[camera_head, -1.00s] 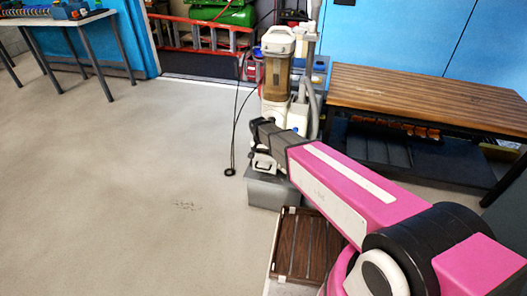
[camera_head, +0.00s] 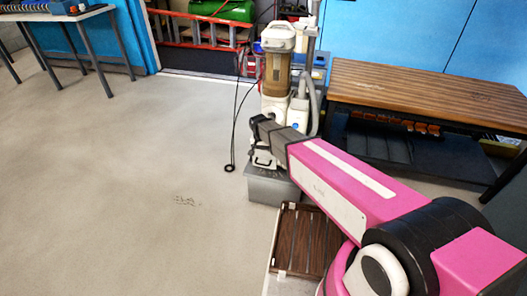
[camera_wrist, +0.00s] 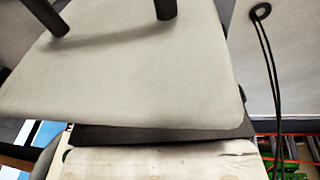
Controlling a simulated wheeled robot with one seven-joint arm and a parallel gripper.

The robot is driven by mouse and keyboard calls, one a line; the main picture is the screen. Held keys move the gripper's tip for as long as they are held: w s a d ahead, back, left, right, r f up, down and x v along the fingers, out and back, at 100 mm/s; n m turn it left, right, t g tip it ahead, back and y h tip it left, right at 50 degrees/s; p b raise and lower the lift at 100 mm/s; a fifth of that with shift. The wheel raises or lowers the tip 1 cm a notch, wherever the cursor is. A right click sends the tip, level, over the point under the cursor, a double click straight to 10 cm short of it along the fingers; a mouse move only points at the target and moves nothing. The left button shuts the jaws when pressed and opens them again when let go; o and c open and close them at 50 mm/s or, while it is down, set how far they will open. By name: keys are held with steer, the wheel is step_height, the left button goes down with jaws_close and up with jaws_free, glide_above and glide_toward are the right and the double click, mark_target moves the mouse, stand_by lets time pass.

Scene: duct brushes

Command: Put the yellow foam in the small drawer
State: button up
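In the head view my arm reaches forward and left, and its dark end (camera_head: 262,128) hangs in front of a white and amber upright machine. The gripper's tips cannot be made out there. In the wrist view two dark fingers of my gripper (camera_wrist: 113,22) stand wide apart at the top edge, with nothing seen between them. A large pale surface (camera_wrist: 130,85) lies behind them; I cannot tell what it belongs to. I can identify neither the yellow foam nor the small drawer in either view.
The machine (camera_head: 278,75) stands by a grey box (camera_head: 268,188). A slatted wooden table (camera_head: 430,95) is at right, another table (camera_head: 70,18) at far left. A dark cable loop (camera_head: 229,168) lies on the floor, which is clear at left. A brown panel (camera_head: 308,235) is below my arm.

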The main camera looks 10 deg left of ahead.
steer(key=s+r, duration=0.2)
steer(key=r, duration=0.6)
steer(key=s+a+r, duration=0.1)
steer(key=s+r, duration=0.1)
steer(key=r, duration=0.6)
steer(key=shift+s+a+r, duration=0.25)
steer(key=shift+s+r, duration=0.05)
steer(key=shift+r, duration=0.05)
stand_by(0.5)
steer(key=s+d+f, duration=0.1)
steer(key=s+d, duration=0.1)
steer(key=d, duration=1.1)
steer(key=s+d+f, duration=0.2)
steer(key=d, duration=1.1)
steer(key=s+d+f+n+g+y, duration=0.1)
steer(key=s+d, duration=0.2)
steer(key=d, duration=1)
steer(key=shift+d+f, duration=0.25)
steer(key=shift+f, duration=0.15)
